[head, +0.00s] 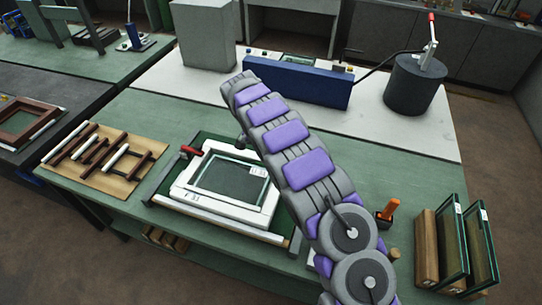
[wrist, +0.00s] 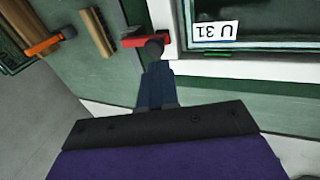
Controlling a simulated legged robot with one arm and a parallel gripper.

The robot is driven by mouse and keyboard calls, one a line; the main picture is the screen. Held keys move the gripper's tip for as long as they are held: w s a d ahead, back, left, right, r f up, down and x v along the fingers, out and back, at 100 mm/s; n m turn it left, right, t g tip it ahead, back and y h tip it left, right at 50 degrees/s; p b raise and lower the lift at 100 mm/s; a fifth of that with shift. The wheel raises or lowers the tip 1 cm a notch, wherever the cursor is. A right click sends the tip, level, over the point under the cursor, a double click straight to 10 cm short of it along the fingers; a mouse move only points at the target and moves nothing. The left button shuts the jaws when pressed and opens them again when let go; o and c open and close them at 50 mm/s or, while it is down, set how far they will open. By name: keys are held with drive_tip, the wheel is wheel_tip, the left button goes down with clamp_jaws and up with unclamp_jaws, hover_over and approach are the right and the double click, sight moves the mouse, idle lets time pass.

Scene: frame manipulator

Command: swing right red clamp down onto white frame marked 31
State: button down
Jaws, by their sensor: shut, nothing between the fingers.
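The white frame (head: 182,187) lies flat on the green bench, its middle partly covered by my arm on the right. Its label reading 31 (wrist: 215,31) shows upside down in the wrist view. The right red clamp (wrist: 133,42) shows in the wrist view at the frame's corner, with a dark round part against it; my arm hides it in the head view. I cannot tell how high its arm sits over the frame. My gripper (wrist: 156,70) is shut and empty, its tips close to the clamp; contact is unclear. The left red clamp (head: 191,150) stands at the frame's far left corner.
An orange-handled tool (head: 388,208) stands right of my arm, by wooden blocks and glass panels (head: 455,240). Wooden strips (head: 105,155) lie on a board at left. A blue box (head: 300,82) and dark cylinder (head: 415,85) stand behind on the white surface.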

drive_tip(key=shift+w+a+r+p, duration=0.7)
drive_tip(key=shift+a+r, duration=1.7)
drive_tip(key=shift+r, duration=0.3)
drive_tip(key=s+d+r+b, duration=0.2)
drive_tip(key=s+d+r, duration=0.3)
drive_tip(key=d+r, duration=0.5)
drive_tip(key=s+d+r+n+y+b, duration=0.1)
drive_tip(key=s+d+r+b, duration=0.15)
drive_tip(key=s+d, duration=0.8)
drive_tip(key=s+f+n+y+b, duration=0.1)
drive_tip(key=s+f+b, duration=0.1)
drive_tip(key=s, duration=1.4)
drive_tip(key=s+d+f+n+y+b, duration=0.1)
drive_tip(key=s+f, duration=0.4)
drive_tip(key=s, duration=1.2)
drive_tip(key=shift+f+n+g+y+b, duration=0.25)
drive_tip(key=shift+n+g+y+b, duration=0.15)
drive_tip(key=shift+y, duration=0.3)
